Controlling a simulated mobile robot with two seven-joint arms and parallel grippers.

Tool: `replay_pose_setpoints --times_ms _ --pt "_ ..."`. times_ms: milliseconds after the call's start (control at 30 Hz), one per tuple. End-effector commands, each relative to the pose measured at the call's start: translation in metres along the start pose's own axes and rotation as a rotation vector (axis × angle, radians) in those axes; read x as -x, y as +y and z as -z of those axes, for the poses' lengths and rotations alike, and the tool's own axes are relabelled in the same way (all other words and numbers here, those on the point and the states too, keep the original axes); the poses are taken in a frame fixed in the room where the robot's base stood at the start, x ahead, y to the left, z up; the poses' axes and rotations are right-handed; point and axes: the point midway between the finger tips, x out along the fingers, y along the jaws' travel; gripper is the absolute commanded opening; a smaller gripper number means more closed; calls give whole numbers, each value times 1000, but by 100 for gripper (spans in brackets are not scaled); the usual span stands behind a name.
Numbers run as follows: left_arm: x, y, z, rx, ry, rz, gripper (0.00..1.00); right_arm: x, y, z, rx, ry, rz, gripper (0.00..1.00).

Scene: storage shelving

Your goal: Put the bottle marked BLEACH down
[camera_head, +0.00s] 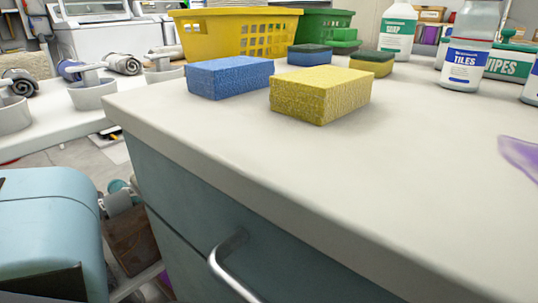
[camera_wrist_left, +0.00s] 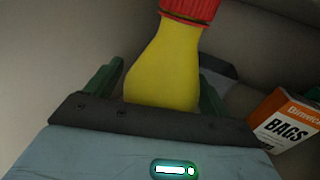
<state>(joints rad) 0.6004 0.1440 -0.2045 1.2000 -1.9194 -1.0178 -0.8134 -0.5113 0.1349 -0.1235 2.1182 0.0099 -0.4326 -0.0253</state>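My left gripper (camera_wrist_left: 161,82) shows in the left wrist view with its green fingers on both sides of a yellow bottle (camera_wrist_left: 163,72) with a red ribbed cap. The fingers appear closed against the bottle's sides. No label shows on the visible part of the bottle, so I cannot read BLEACH on it, and its lower end is hidden behind the gripper body. In the head view my blue left arm is at the lower left beside the counter, and the bottle cannot be made out there. My right gripper is in neither view.
The pale counter (camera_head: 420,150) has a wide clear front. A blue sponge (camera_head: 230,78), a yellow sponge (camera_head: 320,94), a yellow basket (camera_head: 235,35), a SOAP bottle (camera_head: 397,30) and a TILES bottle (camera_head: 467,60) stand on it. A BAGS box (camera_wrist_left: 286,122) is beside the gripper.

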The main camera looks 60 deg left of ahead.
Motion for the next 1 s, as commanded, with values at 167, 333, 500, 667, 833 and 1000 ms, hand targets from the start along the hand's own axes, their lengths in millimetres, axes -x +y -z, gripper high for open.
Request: replay_pose_setpoints --times_ms 167,333,500,667,833,1000 --pt "0 0 -1 0 -1 0 82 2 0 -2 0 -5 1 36" --pt "13 0 -3 -1 3 0 82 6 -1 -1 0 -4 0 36" --pt "46 0 -4 -1 3 1 82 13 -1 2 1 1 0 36" --pt "78 0 -4 0 2 1 82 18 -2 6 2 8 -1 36" --pt "104 0 -4 0 1 1 82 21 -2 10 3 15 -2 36" --pt "117 0 -3 0 0 0 82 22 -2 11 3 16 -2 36"
